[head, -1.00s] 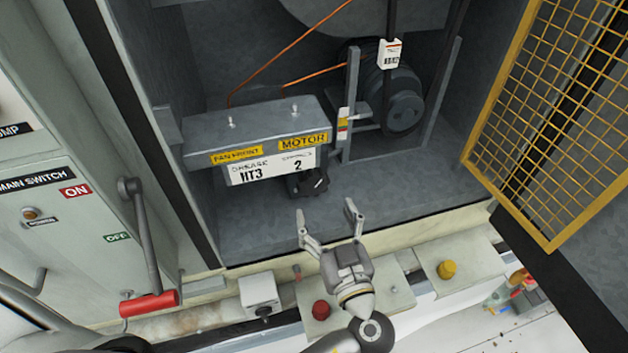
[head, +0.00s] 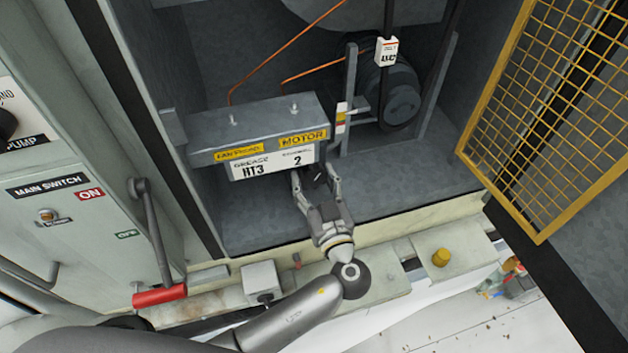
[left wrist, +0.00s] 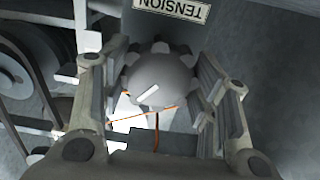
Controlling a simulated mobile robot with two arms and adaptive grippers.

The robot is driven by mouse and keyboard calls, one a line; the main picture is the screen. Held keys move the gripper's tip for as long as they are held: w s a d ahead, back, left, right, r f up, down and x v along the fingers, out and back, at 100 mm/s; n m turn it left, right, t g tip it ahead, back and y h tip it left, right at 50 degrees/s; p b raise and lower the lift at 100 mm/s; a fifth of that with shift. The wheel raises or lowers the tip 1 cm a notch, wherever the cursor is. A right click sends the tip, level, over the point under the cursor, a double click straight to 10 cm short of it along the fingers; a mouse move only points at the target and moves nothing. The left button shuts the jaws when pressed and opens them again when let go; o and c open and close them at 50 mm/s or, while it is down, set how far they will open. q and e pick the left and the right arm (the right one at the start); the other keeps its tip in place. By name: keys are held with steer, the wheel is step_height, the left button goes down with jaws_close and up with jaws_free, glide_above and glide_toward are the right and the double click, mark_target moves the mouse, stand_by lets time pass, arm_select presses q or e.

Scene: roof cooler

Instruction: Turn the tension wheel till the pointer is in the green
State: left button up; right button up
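The tension wheel (left wrist: 158,78) is a dark lobed knob with a white mark, under a TENSION label (left wrist: 172,8) that shows upside down in the left wrist view. In the head view the wheel (head: 314,174) sits below the front of the grey motor bracket, partly hidden by my fingers. My left gripper (head: 316,180) is open, with one finger on each side of the wheel; firm contact cannot be told. A small coloured scale (head: 341,118) stands right of the bracket; its pointer is too small to read. My right gripper is not in view.
The motor and belt (head: 395,95) are behind the bracket. A yellow mesh guard (head: 545,110) stands open at right. The main switch lever with its red handle (head: 160,296) is at left. A yellow button (head: 441,257) is on the front ledge.

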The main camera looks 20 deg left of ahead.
arm_select(q)
steer(key=c, duration=0.4)
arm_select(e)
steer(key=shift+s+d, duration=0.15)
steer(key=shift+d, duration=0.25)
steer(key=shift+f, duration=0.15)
